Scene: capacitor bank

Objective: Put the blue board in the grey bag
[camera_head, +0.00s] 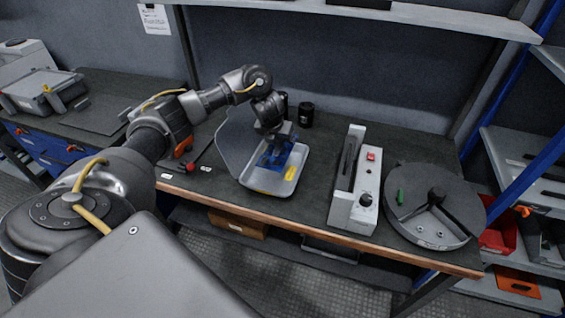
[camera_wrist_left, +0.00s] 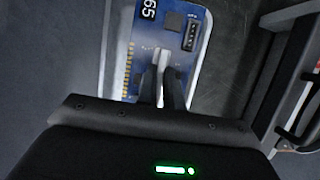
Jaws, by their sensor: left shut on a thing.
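The blue board (camera_wrist_left: 172,30), marked 65 and with gold contacts along one edge, is between the fingers of my left gripper (camera_wrist_left: 161,80) in the left wrist view. In the head view the gripper (camera_head: 276,143) reaches down onto the board (camera_head: 268,160), over a light grey open tray (camera_head: 262,185) with a raised grey flap (camera_head: 237,140). I cannot tell whether the board touches the tray floor. A small yellow piece (camera_head: 291,173) shows at the tray's right side. No separate grey bag is recognisable; this tray with its flap is the nearest grey holder. My right gripper is out of view.
A white box with a red switch (camera_head: 371,156) stands right of the tray. Beyond it is a round dark grey holder (camera_head: 436,229) with a green piece (camera_head: 400,196). A black cylinder (camera_head: 306,115) stands behind the tray. A grey case (camera_head: 48,92) sits on the left bench.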

